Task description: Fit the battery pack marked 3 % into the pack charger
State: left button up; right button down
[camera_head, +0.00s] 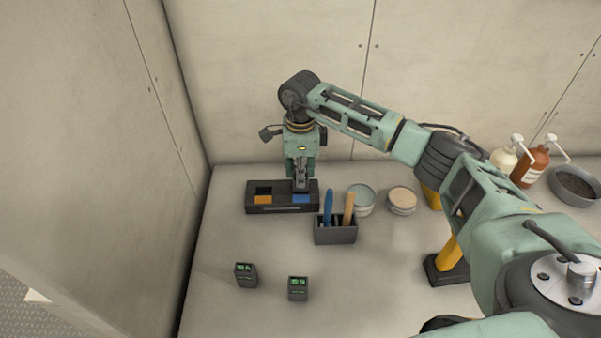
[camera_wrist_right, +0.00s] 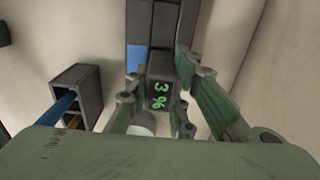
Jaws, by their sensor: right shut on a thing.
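My right gripper (camera_head: 301,184) points down at the back left of the counter. It is shut on a dark battery pack whose green display reads 3 % (camera_wrist_right: 160,94); in the wrist view the fingers are on both sides of it. The black pack charger (camera_head: 281,209) lies under the gripper and also shows in the wrist view (camera_wrist_right: 138,28). It has an orange-marked bay at left and a blue-marked bay at right. The pack is at the blue-marked side; I cannot tell whether it is seated or just above. My left gripper is not in view.
Two other packs (camera_head: 246,275) (camera_head: 298,289) with green displays stand at the front. A grey holder (camera_head: 336,235) with blue and wooden-coloured handles stands close to the charger's right front. Round tins (camera_head: 402,201) stand farther right. A wall rises close on the left.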

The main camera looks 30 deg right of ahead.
jog(key=shift+f+b, duration=1.4)
jog(key=shift+f, duration=0.35)
jog(key=c, duration=1.5)
grip_release()
jog(key=shift+s, duration=0.1)
jog(key=shift+o, duration=0.2)
notch_tip(320, 180, up, 12)
jog(key=shift+r, duration=0.1)
jog(key=shift+a, duration=0.1)
